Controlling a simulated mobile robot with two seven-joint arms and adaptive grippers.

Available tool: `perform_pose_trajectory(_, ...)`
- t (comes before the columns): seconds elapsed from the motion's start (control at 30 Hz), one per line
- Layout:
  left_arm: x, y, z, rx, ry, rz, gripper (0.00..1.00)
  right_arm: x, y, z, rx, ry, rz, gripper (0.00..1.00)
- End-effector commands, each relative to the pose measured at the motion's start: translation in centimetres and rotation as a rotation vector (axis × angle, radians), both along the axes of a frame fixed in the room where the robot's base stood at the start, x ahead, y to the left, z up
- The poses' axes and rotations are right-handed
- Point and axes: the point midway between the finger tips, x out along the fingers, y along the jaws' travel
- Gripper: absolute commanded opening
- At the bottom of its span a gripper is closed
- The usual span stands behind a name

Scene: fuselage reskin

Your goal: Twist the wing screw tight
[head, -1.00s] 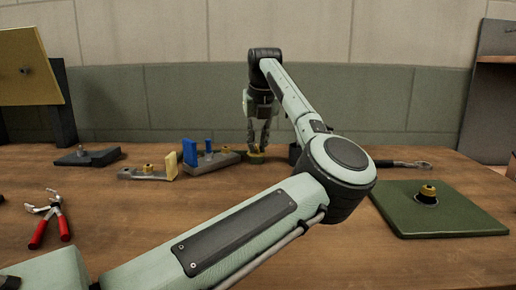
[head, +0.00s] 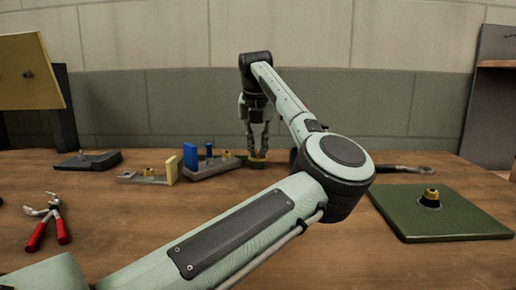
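My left gripper (head: 258,149) points straight down at the back middle of the bench. Its two fingers show with a gap between them, and their tips reach a small brass-yellow piece (head: 258,161) low on the bench. This piece may be the wing screw, but it is too small and too covered by the fingers to tell its shape. I cannot tell whether the fingers grip it or only stand around it. My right gripper is not in view.
Left of the gripper stand a blue clamp block (head: 190,156) and a yellow-ended bracket (head: 170,166). Red-handled pliers (head: 62,229) lie at the left. A green plate (head: 455,215) with a brass fitting (head: 430,197) lies right. A dark-handled wrench (head: 422,169) lies behind it.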

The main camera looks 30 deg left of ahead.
Motion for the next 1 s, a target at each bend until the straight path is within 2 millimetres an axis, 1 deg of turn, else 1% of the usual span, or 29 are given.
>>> perform_pose_trajectory(0.03, 0.0, 0.1, 0.2, 0.002, -0.003, 0.0, 0.2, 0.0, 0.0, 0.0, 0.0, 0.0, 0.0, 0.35)
perform_pose_trajectory(0.13, 0.0, 0.0, 0.1, 0.002, -0.002, 0.0, 0.31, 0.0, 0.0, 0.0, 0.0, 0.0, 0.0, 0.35)
perform_pose_trajectory(0.4, 0.0, 0.0, 0.1, 0.001, 0.0, 0.0, 0.31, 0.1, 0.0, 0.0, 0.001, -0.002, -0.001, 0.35)
perform_pose_trajectory(0.53, -0.2, -0.2, 0.9, 0.002, -0.003, 0.0, 0.31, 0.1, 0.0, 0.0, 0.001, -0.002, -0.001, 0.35)
perform_pose_trajectory(0.63, -0.7, -0.5, 2.3, 0.002, -0.003, 0.0, 0.31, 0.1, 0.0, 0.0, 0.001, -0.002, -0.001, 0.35)
perform_pose_trajectory(0.9, -2.6, -1.6, 7.6, 0.002, -0.003, 0.0, 0.31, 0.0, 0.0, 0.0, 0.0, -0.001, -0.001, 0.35)
perform_pose_trajectory(1.0, -3.2, -1.9, 9.2, 0.003, -0.004, 0.0, 0.31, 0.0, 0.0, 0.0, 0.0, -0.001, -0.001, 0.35)
